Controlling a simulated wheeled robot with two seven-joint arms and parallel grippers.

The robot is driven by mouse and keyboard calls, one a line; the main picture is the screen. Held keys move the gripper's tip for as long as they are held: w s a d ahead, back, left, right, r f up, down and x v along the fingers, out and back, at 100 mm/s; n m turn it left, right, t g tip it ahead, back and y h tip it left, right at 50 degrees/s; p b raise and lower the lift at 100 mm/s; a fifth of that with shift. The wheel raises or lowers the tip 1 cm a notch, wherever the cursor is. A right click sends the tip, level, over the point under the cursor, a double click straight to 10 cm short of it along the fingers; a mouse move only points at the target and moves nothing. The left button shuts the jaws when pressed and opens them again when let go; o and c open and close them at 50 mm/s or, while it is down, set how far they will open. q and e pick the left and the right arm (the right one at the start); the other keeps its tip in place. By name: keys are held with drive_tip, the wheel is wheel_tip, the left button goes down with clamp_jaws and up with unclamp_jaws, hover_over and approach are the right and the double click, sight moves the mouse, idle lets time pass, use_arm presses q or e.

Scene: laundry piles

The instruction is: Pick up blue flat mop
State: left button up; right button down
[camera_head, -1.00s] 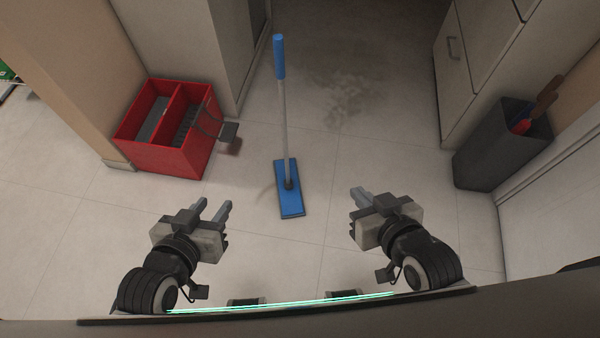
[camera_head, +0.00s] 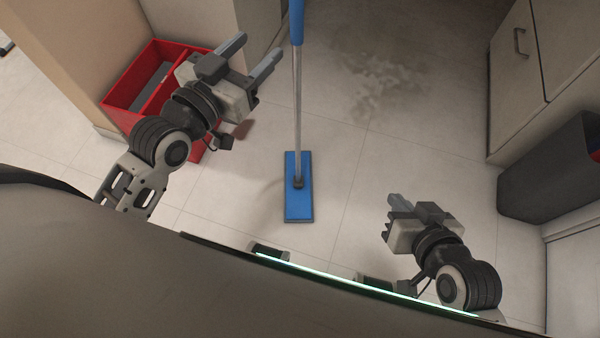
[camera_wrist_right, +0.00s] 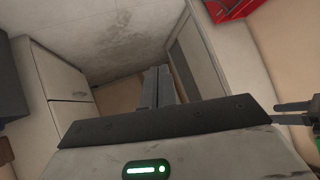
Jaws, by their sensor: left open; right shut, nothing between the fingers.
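The blue flat mop stands upright on the floor in the head view, with its flat blue head (camera_head: 298,206) on the tiles and its grey pole (camera_head: 297,110) rising to a blue handle (camera_head: 297,22) cut off by the top edge. My left gripper (camera_head: 252,58) is open and empty, left of the pole and apart from it. My right gripper (camera_head: 393,202) is shut and empty, right of the mop head and apart from it. Its closed fingers also show in the right wrist view (camera_wrist_right: 158,88). The mop is not clearly visible in that wrist view.
A red two-compartment bucket (camera_head: 120,98) stands on the left, partly hidden behind my left gripper. A dark bin (camera_head: 550,178) and a cabinet (camera_head: 515,75) stand on the right. A dirty stain (camera_head: 385,85) marks the floor. Tiles around the mop head are clear.

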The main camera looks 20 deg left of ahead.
sight(291, 17)
use_arm(q)
drive_tip(key=b+x, duration=0.1)
drive_tip(key=x, duration=0.7)
drive_tip(key=shift+w+d, duration=0.1)
drive_tip(key=shift+w, duration=0.1)
drive_tip(key=x, duration=0.2)
drive_tip(key=b+x, duration=0.1)
drive_tip(key=x, duration=0.2)
drive_tip(key=shift+w+f, duration=0.2)
drive_tip(key=shift+w, duration=0.1)
drive_tip(key=shift+w+d+b, duration=0.1)
drive_tip(key=shift+w+b, duration=0.2)
drive_tip(key=shift+r, duration=0.1)
use_arm(e)
drive_tip(key=shift+w+a+r+t+y, duration=0.1)
drive_tip(key=shift+a+r+t+y, duration=0.1)
drive_tip(key=shift+r+t, duration=0.2)
drive_tip(key=shift+w+a+r+t+y, duration=0.1)
drive_tip(key=shift+a+r+t+y, duration=0.15)
drive_tip(key=shift+r, duration=0.2)
use_arm(q)
drive_tip(key=shift+c, duration=0.3)
drive_tip(key=c, duration=1)
drive_tip(key=shift+r, duration=0.1)
clamp_jaws()
